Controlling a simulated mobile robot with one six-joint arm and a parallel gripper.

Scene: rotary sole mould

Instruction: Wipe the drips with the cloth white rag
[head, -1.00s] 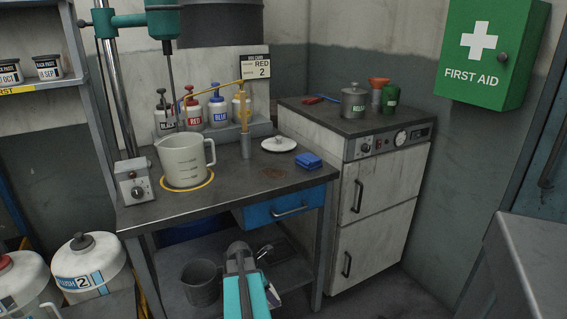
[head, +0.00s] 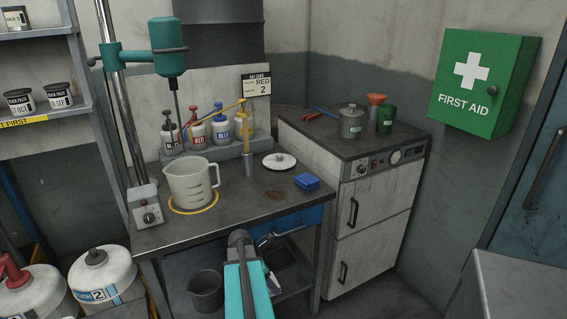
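Reddish-brown drips (head: 275,196) lie as a dull patch on the dark bench top (head: 232,212), near its front right edge. I see no white rag in this view. A folded blue cloth or pad (head: 307,181) lies on the bench to the right of the drips. My teal arm rises from the bottom middle, in front of the bench. My gripper (head: 264,241) seems to be at its grey end, below the bench edge and apart from the drips. Its fingers are too small and covered to read.
A beaker (head: 190,186) stands on a yellow ring under the mixer (head: 167,50). Pump bottles (head: 195,130), a yellow-armed pump and a white lid (head: 279,161) stand behind. A blue drawer (head: 290,225) is under the bench. A cabinet (head: 365,205) adjoins at right.

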